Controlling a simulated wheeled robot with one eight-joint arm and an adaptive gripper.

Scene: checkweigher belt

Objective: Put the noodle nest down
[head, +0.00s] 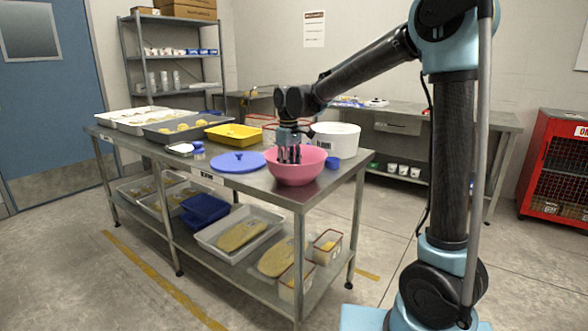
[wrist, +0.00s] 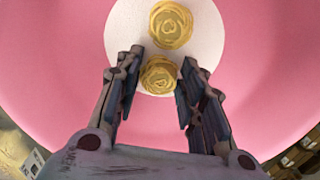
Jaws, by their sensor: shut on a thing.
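My gripper (head: 289,158) points down into the pink bowl (head: 296,176) at the near right end of the steel table. In the wrist view, its two fingers are shut on a yellow noodle nest (wrist: 159,75). A second noodle nest (wrist: 171,24) lies on the white round patch (wrist: 205,40) at the bottom of the pink bowl, just beyond the held one. The wrist view does not show clearly whether the held nest touches the bowl's bottom. The nests inside the bowl are hidden in the head view.
On the table (head: 210,176), a blue disc (head: 237,162) lies left of the bowl and a small blue cup (head: 333,163) right of it. A white round tub (head: 335,138) stands behind. A yellow tray (head: 233,136) and a grey tray (head: 160,136) with yellow nests are farther left.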

